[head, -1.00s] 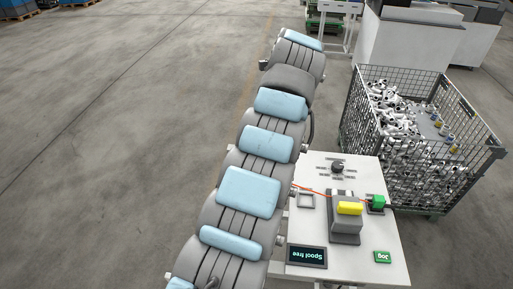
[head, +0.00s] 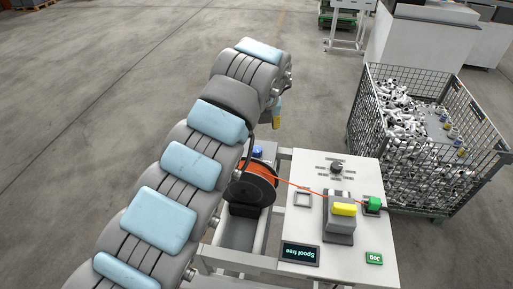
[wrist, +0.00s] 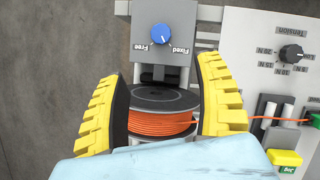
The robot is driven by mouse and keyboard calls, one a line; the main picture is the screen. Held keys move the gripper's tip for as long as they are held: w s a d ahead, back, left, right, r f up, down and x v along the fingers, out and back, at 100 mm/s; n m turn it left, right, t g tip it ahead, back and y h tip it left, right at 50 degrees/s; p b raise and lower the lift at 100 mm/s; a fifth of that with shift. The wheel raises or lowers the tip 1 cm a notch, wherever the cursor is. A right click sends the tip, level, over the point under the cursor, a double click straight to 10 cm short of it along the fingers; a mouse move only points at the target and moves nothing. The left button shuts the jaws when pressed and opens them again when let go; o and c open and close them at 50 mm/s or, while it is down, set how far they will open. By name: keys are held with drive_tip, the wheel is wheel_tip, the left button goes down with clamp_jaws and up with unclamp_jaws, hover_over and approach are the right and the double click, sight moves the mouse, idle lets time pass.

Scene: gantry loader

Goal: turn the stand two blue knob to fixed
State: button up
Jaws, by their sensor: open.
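The blue knob (wrist: 161,33) is on a grey panel at the top of the wrist view, with upside-down labels "Free" on the left and "Fixed" on the right below it. Its exact pointing is hard to tell. In the head view the blue knob (head: 257,152) shows behind the spool. My gripper (wrist: 163,68) is open and empty; its yellow fingers frame the orange spool (wrist: 160,122), with the knob beyond the fingertips. In the head view my gripper (head: 277,116) is mostly hidden, with a yellow finger showing. A display (head: 299,253) reads "Spool free".
A white bench panel (head: 322,240) carries a black tension dial (head: 336,168), a yellow block (head: 344,209) and a green button labelled "Jog" (head: 374,257). An orange line runs from the spool across it. A wire crate (head: 358,125) of metal parts stands right. The floor left is clear.

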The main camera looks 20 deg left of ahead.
sight(257, 148)
drive_tip(key=p+x, duration=0.4)
drive_tip(key=x, duration=1)
drive_tip(key=shift+d+f, duration=0.1)
drive_tip(key=shift+f, duration=0.25)
drive_tip(key=shift+x, duration=1.35)
drive_tip(key=shift+c, duration=0.3)
drive_tip(key=c, duration=1.1)
